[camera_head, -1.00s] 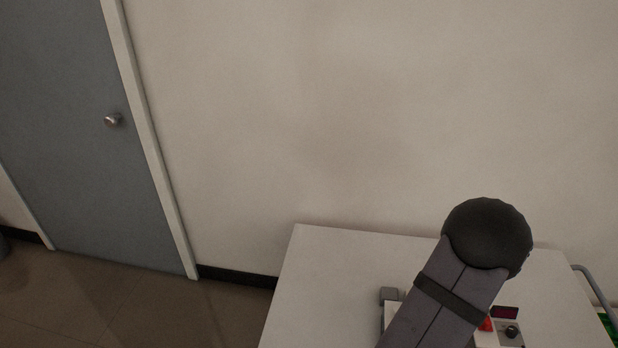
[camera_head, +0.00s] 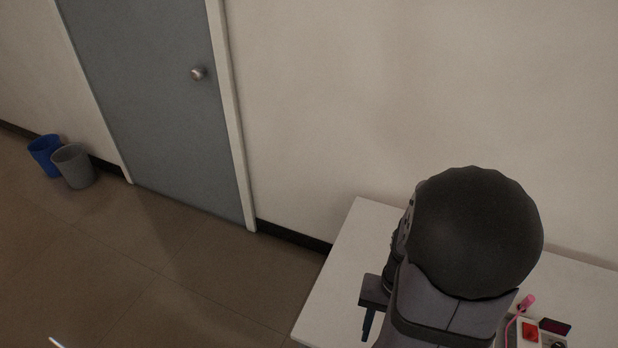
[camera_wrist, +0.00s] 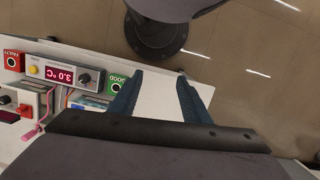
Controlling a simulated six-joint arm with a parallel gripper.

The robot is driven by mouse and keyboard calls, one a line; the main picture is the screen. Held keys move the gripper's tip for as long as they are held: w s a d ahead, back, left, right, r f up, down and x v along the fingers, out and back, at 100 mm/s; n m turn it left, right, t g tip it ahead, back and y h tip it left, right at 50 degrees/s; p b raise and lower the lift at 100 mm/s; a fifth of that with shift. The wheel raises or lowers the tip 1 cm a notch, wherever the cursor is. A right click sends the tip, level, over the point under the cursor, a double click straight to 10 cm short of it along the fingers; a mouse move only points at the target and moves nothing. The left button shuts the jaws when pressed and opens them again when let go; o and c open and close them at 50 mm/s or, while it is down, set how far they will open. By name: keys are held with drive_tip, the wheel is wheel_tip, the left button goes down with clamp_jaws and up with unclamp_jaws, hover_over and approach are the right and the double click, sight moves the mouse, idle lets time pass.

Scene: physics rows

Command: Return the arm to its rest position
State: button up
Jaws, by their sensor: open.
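My gripper (camera_wrist: 160,76) shows in the wrist view as two blue fingers spread apart, with nothing between them. Below the fingertips in that view are the white table top and, past its edge, the brown floor. In the head view my arm rises large at the lower right and covers part of the table (camera_head: 345,262). A small part of my gripper, with one blue finger, shows there beside the arm at its lower left; the other finger is hidden.
A temperature box (camera_wrist: 62,75) reading 3.0 °C stands on the table beside a red FAULTY sign (camera_wrist: 12,61) and a green GOOD sign (camera_wrist: 116,85). A pink item (camera_head: 527,302) lies nearby. A door (camera_head: 150,90) and two bins (camera_head: 74,167) are far left. Floor there is clear.

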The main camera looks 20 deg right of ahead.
drive_tip(key=w+a+r+n+t+p, duration=0.1)
drive_tip(key=w+a+r+n, duration=0.2)
drive_tip(key=a, duration=0.3)
drive_tip(key=w+a+r+n+h+p, duration=0.1)
drive_tip(key=w+a+r+n, duration=0.3)
drive_tip(key=a, duration=0.2)
drive_tip(key=shift+r+n+t+p, duration=0.15)
drive_tip(key=shift+n+t+p, duration=0.2)
drive_tip(key=shift+n+t, duration=0.05)
